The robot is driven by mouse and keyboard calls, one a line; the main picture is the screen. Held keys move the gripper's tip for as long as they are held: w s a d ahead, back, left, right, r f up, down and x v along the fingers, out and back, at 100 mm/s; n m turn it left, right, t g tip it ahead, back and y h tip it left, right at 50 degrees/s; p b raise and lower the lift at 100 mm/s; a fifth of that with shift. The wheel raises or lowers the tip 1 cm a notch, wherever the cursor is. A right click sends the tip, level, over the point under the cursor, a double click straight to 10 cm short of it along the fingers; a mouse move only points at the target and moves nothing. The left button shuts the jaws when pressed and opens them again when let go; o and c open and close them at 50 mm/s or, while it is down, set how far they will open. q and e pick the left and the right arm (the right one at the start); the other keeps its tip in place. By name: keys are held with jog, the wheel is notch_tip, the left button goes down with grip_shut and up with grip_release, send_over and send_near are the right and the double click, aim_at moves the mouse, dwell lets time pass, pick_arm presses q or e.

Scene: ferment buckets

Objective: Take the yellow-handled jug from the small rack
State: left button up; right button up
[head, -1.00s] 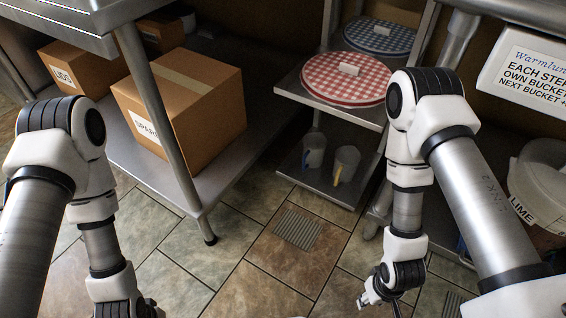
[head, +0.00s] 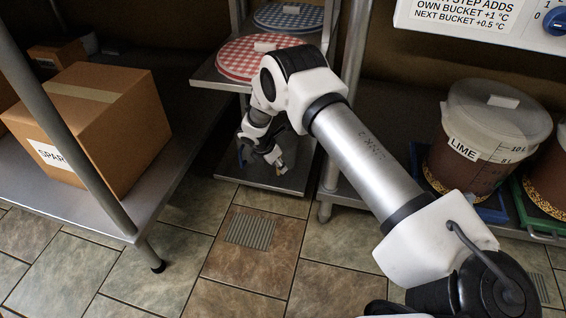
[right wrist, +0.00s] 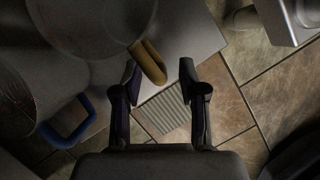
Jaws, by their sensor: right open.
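The small rack (head: 229,180) stands back centre in the head view. The yellow-handled jug is mostly hidden there behind my right arm; only a small yellowish bit (head: 283,169) shows. In the right wrist view the jug's grey body (right wrist: 90,25) is at top left and its yellow handle (right wrist: 150,63) points towards my right gripper (right wrist: 159,66). The gripper is open, one finger on each side of the handle's end or just short of it; contact cannot be told. In the head view my right gripper (head: 274,160) is at the lower shelf. My left gripper is out of view.
A blue-handled jug (right wrist: 68,126) is beside it on the left in the wrist view. A red-checked round lid (head: 235,58) lies on the rack's upper shelf. A box (head: 95,125) is on the left shelf, a LIME bucket (head: 490,140) on the right. The tiled floor in front is clear.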

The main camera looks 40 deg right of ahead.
jog(key=shift+x, duration=0.9)
jog(key=shift+a+r, duration=0.1)
jog(key=shift+r, duration=0.05)
grip_shut()
jog(key=shift+r, duration=0.1)
